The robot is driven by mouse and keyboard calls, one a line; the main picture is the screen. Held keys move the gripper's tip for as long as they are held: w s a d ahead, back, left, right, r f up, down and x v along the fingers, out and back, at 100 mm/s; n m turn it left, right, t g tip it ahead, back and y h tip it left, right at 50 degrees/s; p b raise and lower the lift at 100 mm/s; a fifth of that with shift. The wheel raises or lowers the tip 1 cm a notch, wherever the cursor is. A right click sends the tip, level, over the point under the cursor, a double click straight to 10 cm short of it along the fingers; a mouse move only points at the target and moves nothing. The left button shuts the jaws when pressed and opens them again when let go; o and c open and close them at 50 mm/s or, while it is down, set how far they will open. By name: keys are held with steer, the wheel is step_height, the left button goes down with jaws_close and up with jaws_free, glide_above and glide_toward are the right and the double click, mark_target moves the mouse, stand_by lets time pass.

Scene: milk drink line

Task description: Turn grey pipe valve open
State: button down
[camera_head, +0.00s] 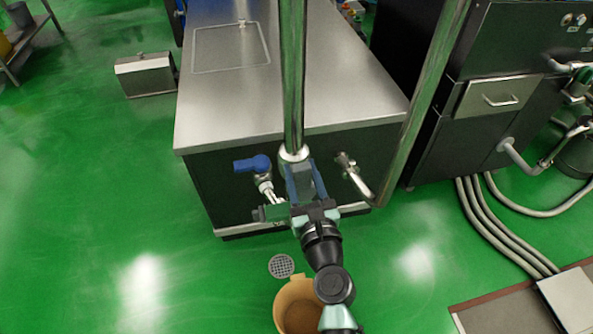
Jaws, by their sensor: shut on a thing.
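The grey pipe valve (303,178) is at the lower end of an upright steel pipe (292,75), in front of the dark end face of a steel-topped counter. My gripper (304,172) reaches up from below. Its two fingers are shut on the grey valve handle, one on each side. The gripper hides much of the valve body and the handle's full outline, so how far the valve is turned cannot be told.
A blue-handled valve (253,163) stands close on the left. A bent steel pipe (358,180) is close on the right. A tan bucket (284,312) stands below my arm near a floor drain (281,266). Green floor is open at left.

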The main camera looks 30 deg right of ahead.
steer(key=shift+d+m, duration=0.2)
steer(key=shift+m, duration=0.2)
steer(key=shift+c, duration=1.8)
jaws_free()
steer(key=b+v, duration=0.1)
steer(key=v, duration=1.2)
steer(key=shift+b, duration=0.35)
